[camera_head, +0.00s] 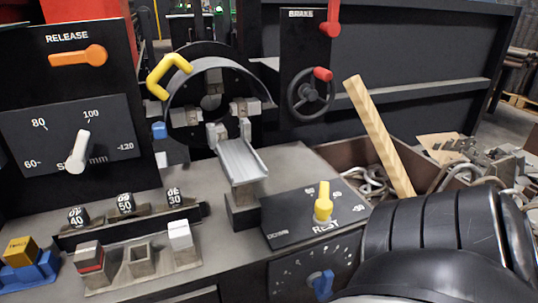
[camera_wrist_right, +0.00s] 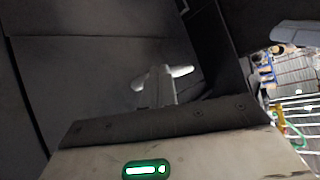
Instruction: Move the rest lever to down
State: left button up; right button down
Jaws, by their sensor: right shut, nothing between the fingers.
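The rest lever (camera_head: 323,203) is a yellow handle on the sloping black REST panel (camera_head: 285,218) in the head view. It stands near the middle of the panel, pointing up in the picture. The word DOWN is printed toward the panel's left end. My right arm fills the lower right corner of the head view, but its gripper does not show there. In the right wrist view my right gripper (camera_wrist_right: 163,84) shows as pale grey fingers, shut and empty, against dark surfaces. The lever is not recognisable in that view. My left gripper is not in view.
A wooden stick (camera_head: 380,135) leans from a scrap bin to the lever's right. A metal chute (camera_head: 241,161) stands behind the panel. A blue knob (camera_head: 322,283) is below it. Labelled blocks (camera_head: 125,205) and a white-pointer dial (camera_head: 78,152) are at left.

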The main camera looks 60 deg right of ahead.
aim_at(324, 207)
jog(key=u, duration=0.1)
jog(key=k, duration=1)
jog(key=z, duration=1.35)
jog(key=i, duration=0.45)
jog(key=u, duration=0.05)
